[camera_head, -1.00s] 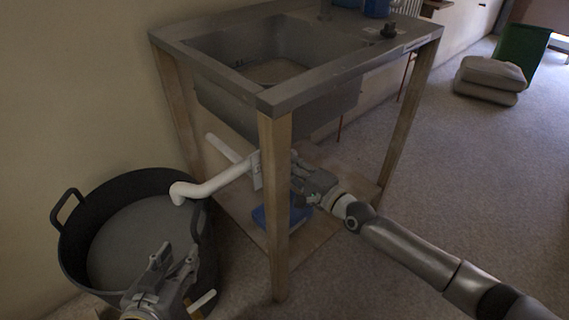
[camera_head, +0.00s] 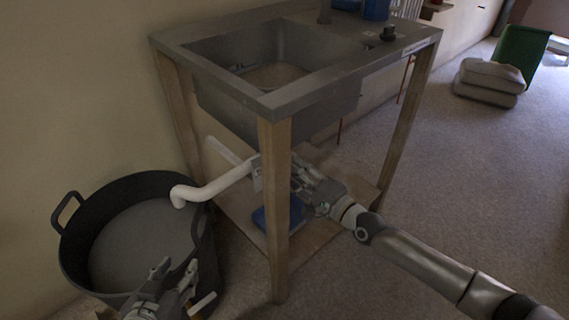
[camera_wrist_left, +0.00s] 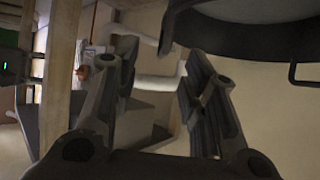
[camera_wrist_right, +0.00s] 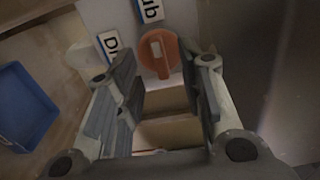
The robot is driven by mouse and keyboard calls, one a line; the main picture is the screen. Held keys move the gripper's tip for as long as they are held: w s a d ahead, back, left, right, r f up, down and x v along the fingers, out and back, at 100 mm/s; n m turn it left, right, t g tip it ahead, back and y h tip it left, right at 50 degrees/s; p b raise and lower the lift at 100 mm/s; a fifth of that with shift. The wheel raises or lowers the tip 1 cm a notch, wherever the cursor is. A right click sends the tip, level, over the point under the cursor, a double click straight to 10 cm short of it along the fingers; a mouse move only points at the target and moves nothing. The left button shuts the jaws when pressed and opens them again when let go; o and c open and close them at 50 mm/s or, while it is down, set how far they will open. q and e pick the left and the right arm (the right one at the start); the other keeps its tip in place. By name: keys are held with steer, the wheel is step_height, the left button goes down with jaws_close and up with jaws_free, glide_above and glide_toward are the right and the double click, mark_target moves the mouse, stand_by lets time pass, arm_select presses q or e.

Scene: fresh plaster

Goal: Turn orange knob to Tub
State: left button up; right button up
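The orange knob (camera_wrist_right: 158,53) is in the right wrist view, on a pale panel, with a light mark on its face. A label ending in "ub" (camera_wrist_right: 150,10) is above it, and a label starting with "D" (camera_wrist_right: 112,45) is to its left; both are cut off or partly covered. My right gripper (camera_wrist_right: 165,78) is open and empty, its fingertips just short of the knob on either side. In the head view it (camera_head: 298,180) is under the sink, behind the front leg; the knob is hidden there. My left gripper (camera_head: 175,272) is open and empty by the tub.
The black tub (camera_head: 75,250) stands left of the sink table (camera_head: 278,215), with a white pipe (camera_head: 222,183) reaching over its rim. A blue container (camera_head: 262,215) sits on the lower shelf.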

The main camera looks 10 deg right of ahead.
arm_select(q)
steer(key=s+f+g, duration=0.1)
steer(key=s+a+f+g, duration=0.1)
steer(key=s+f+g+p, duration=0.1)
steer(key=s, duration=0.1)
steer(key=shift+a+f+y, duration=0.3)
arm_select(e)
steer(key=v, duration=0.9)
steer(key=shift+s, duration=0.15)
